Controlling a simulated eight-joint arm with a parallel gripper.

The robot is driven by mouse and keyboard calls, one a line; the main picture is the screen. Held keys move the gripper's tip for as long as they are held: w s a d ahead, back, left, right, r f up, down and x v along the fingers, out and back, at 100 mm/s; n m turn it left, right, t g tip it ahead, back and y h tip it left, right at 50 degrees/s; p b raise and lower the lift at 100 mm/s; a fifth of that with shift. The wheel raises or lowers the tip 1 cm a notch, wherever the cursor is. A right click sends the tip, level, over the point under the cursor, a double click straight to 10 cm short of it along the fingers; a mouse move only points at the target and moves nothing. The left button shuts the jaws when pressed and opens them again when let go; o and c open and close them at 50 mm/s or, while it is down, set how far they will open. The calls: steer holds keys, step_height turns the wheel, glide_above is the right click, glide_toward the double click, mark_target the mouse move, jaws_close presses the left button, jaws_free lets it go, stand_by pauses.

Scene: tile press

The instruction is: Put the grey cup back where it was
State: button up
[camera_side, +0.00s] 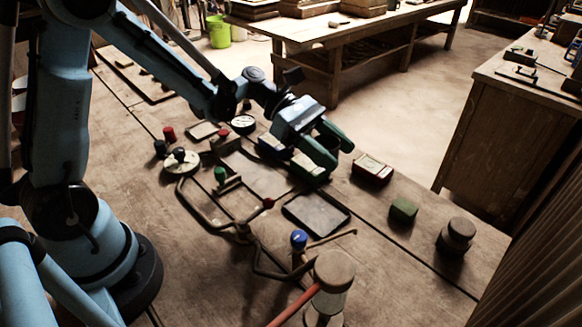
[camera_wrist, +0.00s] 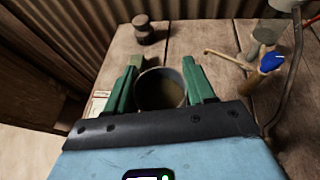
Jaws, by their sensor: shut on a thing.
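The grey cup (camera_wrist: 160,92) sits between the two green fingers of my gripper (camera_wrist: 161,64) in the wrist view, its round open mouth facing the camera. The fingers are shut on it from both sides. In the side view my gripper (camera_side: 336,162) is low over the right part of the workbench, between the dark tray and the red box. I cannot tell whether the cup touches the bench.
Bare wood lies between the tray and green block.

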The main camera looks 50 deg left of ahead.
steer(key=shift+s+d+f+m+g, duration=0.2)
steer(key=shift+s+f+m+g, duration=0.2)
steer(key=shift+f, duration=1.3)
steer(key=shift+s+d+f+m+g, duration=0.15)
steer(key=shift+s+f+m+g, duration=0.25)
steer(key=shift+f, duration=1.35)
steer(key=shift+s+d+f+m+g, duration=0.2)
steer(key=shift+s+f+m+g, duration=0.25)
steer(key=shift+f, duration=1.25)
